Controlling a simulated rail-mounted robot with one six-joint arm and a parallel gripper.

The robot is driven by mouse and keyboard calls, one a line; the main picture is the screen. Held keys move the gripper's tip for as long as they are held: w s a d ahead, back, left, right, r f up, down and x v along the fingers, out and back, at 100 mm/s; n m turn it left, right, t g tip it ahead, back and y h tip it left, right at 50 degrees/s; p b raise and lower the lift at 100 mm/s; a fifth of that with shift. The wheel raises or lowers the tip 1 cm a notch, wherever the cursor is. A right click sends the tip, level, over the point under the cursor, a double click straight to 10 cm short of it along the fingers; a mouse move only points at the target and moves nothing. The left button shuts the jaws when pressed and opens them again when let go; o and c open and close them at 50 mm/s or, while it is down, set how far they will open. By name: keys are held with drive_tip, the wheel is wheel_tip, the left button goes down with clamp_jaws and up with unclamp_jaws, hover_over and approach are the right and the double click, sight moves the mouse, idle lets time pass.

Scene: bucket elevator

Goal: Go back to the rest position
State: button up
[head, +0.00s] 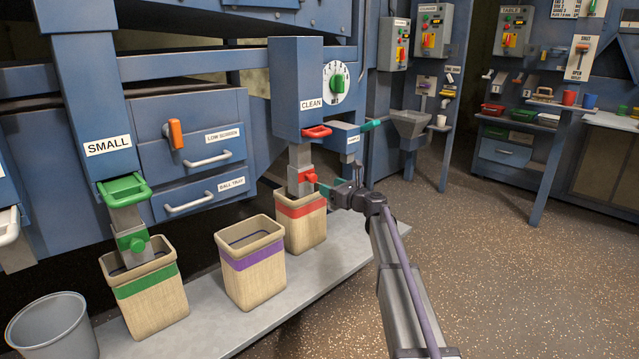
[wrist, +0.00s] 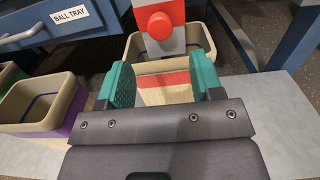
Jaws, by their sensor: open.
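My gripper (head: 328,188) is in front of the clean outlet, close to the red knob (head: 308,176) on the spout above the red-banded bucket (head: 304,222). In the wrist view my gripper (wrist: 164,82) has its two green fingers spread apart with nothing between them. The red knob (wrist: 160,26) shows just beyond and above the fingertips there, apart from them. The red-banded bucket (wrist: 195,44) lies beyond and below the fingers, partly hidden by them.
A purple-banded bucket (head: 251,268) and a green-banded bucket (head: 146,294) stand on the grey ledge (head: 215,328). A grey bin (head: 52,332) is at the lower left. A hopper (head: 408,124) juts out behind my gripper. The floor (head: 520,270) to the right is clear.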

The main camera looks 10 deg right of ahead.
drive_tip(key=shift+v, duration=0.8)
